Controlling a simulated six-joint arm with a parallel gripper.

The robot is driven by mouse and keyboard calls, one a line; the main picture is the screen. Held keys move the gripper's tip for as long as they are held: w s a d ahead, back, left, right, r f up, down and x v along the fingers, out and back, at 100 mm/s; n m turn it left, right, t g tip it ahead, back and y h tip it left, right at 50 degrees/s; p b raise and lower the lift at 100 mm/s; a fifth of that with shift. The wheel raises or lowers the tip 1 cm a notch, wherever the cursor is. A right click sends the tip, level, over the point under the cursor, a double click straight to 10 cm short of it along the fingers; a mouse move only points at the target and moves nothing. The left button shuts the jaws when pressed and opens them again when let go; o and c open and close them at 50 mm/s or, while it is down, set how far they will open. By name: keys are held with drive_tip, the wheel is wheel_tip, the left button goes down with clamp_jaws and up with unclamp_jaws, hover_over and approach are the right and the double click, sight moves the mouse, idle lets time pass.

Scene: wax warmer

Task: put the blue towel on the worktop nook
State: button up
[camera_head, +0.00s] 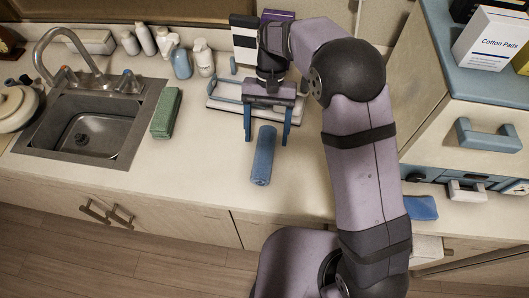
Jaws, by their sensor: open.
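A rolled blue towel (263,157) lies lengthwise on the pale worktop (205,180), right of the sink and close to the front edge. My gripper (266,140) points down over the far end of the roll. Its two blue fingers are spread apart, one on each side of the roll's far end, with nothing held between them. I cannot tell how high the fingertips are above the worktop. No part of the worktop is clearly marked as the nook.
A folded green towel (166,113) lies beside the sink (90,125). A white-and-blue rack (222,105) stands behind my gripper. Bottles (181,62) line the back. At right are a drawer unit (465,120) and a folded blue cloth (422,208). Worktop left of the roll is clear.

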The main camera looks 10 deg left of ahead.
sight(266, 143)
drive_tip(key=shift+p+x, duration=1.25)
drive_tip(key=shift+x, duration=1.4)
drive_tip(key=shift+r, duration=0.1)
drive_tip(key=c, duration=1.3)
drive_tip(key=shift+r+b, duration=1.4)
drive_tip(key=shift+r, duration=3.6)
